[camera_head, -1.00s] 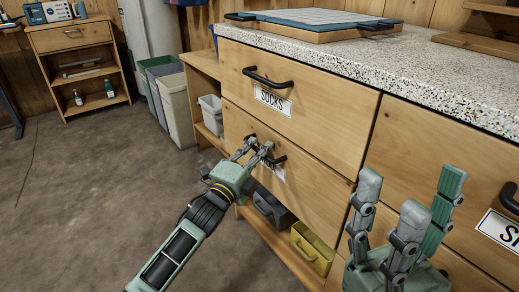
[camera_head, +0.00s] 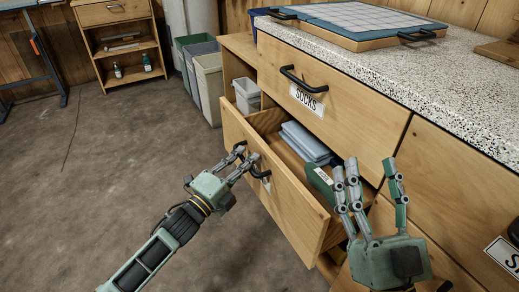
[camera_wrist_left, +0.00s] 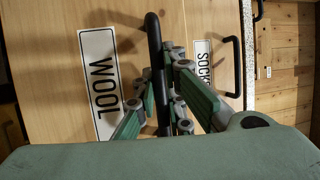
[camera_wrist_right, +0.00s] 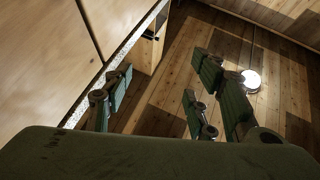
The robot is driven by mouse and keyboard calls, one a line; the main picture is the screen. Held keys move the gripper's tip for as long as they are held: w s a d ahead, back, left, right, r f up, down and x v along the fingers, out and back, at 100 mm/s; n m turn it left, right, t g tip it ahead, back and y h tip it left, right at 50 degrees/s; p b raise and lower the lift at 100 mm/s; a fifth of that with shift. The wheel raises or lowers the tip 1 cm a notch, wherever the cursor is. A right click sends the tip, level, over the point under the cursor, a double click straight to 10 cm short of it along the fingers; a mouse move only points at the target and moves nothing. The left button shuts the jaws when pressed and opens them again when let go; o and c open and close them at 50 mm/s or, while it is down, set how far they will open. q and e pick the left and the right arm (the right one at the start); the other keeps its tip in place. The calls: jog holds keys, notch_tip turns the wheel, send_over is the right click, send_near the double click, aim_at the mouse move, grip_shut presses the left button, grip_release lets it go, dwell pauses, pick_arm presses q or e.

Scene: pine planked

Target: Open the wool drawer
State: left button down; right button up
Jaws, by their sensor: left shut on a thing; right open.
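The wool drawer (camera_head: 282,202) stands pulled out below the socks drawer in the head view. Its label (camera_wrist_left: 101,84) reads WOOL in the left wrist view. My left gripper (camera_head: 247,160) is shut on the drawer's black handle, which runs between the fingers as a dark bar (camera_wrist_left: 155,60) in the left wrist view. Folded blue cloth (camera_head: 306,142) and a green labelled item (camera_head: 319,180) lie inside the drawer. My right gripper (camera_head: 372,180) is open and empty, in front of the cabinet at the drawer's right side, hiding part of that end.
The socks drawer (camera_head: 335,108) is shut under the speckled countertop (camera_head: 430,88). A tray with a gridded top (camera_head: 350,22) lies on the counter. Bins (camera_head: 207,85) stand left of the cabinet. A small shelf unit (camera_head: 125,45) is at the back left. The floor at left is clear.

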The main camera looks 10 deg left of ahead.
pick_arm(q)
jog(key=s+a+p, duration=0.3)
jog(key=s+a, duration=0.5)
jog(key=a, duration=0.2)
jog(key=shift+a+f, duration=0.2)
jog(key=shift+a, duration=0.2)
pick_arm(e)
notch_tip(320, 180, down, 18)
jog(key=d+g+h, duration=0.2)
jog(key=g+h, duration=0.1)
jog(key=g, duration=0.7)
jog(key=shift+w+h, duration=0.3)
jog(key=shift+w, duration=0.1)
jog(key=shift+d, duration=0.1)
pick_arm(q)
jog(key=c, duration=1.8)
grip_release()
jog(key=shift+r, duration=0.1)
jog(key=shift+a, duration=0.1)
